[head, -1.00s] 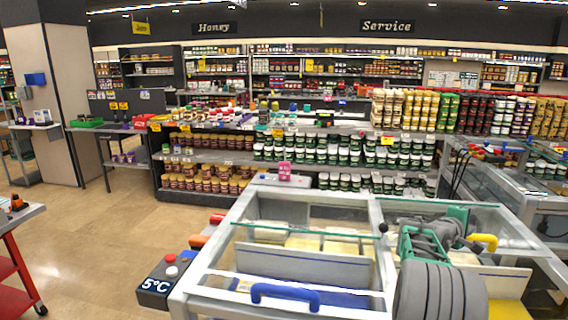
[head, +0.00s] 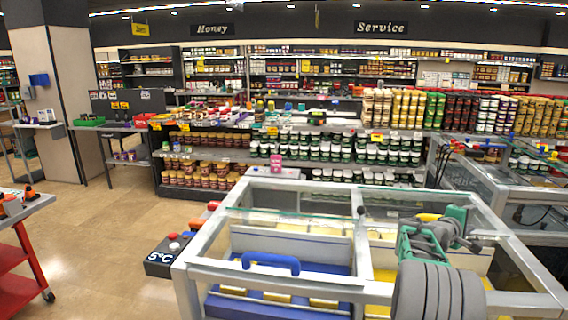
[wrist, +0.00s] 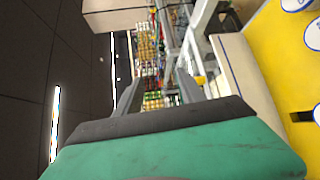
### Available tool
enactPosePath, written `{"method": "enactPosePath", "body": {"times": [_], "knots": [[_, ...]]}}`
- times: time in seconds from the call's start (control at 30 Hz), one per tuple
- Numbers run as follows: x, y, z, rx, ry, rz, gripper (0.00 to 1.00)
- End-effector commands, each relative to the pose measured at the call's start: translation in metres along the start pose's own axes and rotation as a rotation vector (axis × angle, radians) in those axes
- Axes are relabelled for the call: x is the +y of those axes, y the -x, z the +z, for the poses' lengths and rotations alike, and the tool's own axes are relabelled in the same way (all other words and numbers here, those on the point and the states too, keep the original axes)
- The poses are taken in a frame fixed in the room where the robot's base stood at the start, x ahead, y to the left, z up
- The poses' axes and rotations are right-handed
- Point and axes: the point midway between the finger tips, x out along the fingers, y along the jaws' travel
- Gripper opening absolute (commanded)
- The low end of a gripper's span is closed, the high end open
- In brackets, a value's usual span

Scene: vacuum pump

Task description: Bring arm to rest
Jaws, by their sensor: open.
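My arm is folded low at the right of the head view, over the right side of a glass-topped chilled case (head: 275,285). My gripper shows in the wrist view (wrist: 158,88), with two grey fingers spread apart beyond a green and black edge. Nothing shows between the fingers. In the head view the gripper is hard to pick out among the arm links. The case has a pale metal frame, glass panels and a blue handle (head: 270,262).
A red cart (head: 22,262) stands at the left. A control box (head: 172,255) reading 5°C is on the case's left side. More glass cases (head: 500,170) stand at the right. Stocked shelves (head: 300,165) stand behind.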

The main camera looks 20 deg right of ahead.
Motion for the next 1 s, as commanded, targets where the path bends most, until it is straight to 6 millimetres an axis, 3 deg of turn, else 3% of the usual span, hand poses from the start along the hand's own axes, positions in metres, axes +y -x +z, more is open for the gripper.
{"method": "enactPosePath", "body": {"times": [0.37,0.57,0.77,0.87,1.0], "knots": [[-0.011,0.044,-0.045,0.104,-0.137,-0.104,0.47],[-0.028,0.091,-0.079,0.186,-0.258,-0.224,0.47],[-0.057,0.17,-0.117,0.275,-0.408,-0.415,0.47],[-0.082,0.232,-0.135,0.319,-0.49,-0.564,0.47],[-0.133,0.344,-0.143,0.343,-0.585,-0.827,0.47]]}}
